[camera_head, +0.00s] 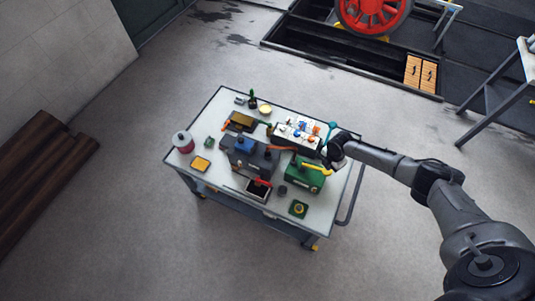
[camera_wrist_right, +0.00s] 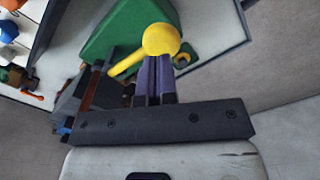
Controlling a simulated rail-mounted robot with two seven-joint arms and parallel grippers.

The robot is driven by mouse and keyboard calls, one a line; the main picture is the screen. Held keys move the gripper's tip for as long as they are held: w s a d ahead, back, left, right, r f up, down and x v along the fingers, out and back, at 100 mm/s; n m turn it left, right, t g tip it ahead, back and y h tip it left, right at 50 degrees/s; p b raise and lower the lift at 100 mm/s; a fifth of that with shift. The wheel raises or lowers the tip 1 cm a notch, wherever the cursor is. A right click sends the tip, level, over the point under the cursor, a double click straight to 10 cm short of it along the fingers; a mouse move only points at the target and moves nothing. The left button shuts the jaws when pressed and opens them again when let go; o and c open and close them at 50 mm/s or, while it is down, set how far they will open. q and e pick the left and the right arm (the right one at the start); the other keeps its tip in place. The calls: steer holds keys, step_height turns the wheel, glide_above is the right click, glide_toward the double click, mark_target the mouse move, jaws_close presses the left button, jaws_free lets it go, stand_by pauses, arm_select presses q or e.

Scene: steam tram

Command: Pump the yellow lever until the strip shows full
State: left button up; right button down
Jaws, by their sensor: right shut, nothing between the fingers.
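The yellow lever (camera_head: 317,168) is on a green box (camera_head: 306,182) at the right end of the trolley top. In the right wrist view the lever's round yellow knob (camera_wrist_right: 161,39) is at the tips of my right gripper (camera_wrist_right: 156,65), with its shaft slanting down to the left over the green box (camera_wrist_right: 112,30). The gripper's two fingers are together, with nothing between them. The tips overlap the knob in the picture; I cannot tell if they touch it. In the head view my right gripper (camera_head: 329,160) is just above the lever. I cannot make out the strip. My left gripper is not in view.
The trolley (camera_head: 222,100) carries a dark machine (camera_head: 248,155), a tray of small parts (camera_head: 297,136), a red-and-white can (camera_head: 183,141) and a yellow item (camera_head: 200,163). A dark floor pit (camera_head: 320,50) lies behind. A step ladder (camera_head: 500,85) stands right. The floor around the trolley is open.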

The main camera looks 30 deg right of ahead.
steer(key=shift+f+b, duration=1.5)
steer(key=shift+f, duration=0.4)
steer(key=shift+f+b, duration=1.2)
steer(key=shift+f, duration=0.1)
steer(key=shift+r+p, duration=1.35)
steer(key=shift+r, duration=0.1)
step_height(320, 180, up, 4)
steer(key=p, duration=0.3)
steer(key=shift+f, duration=0.2)
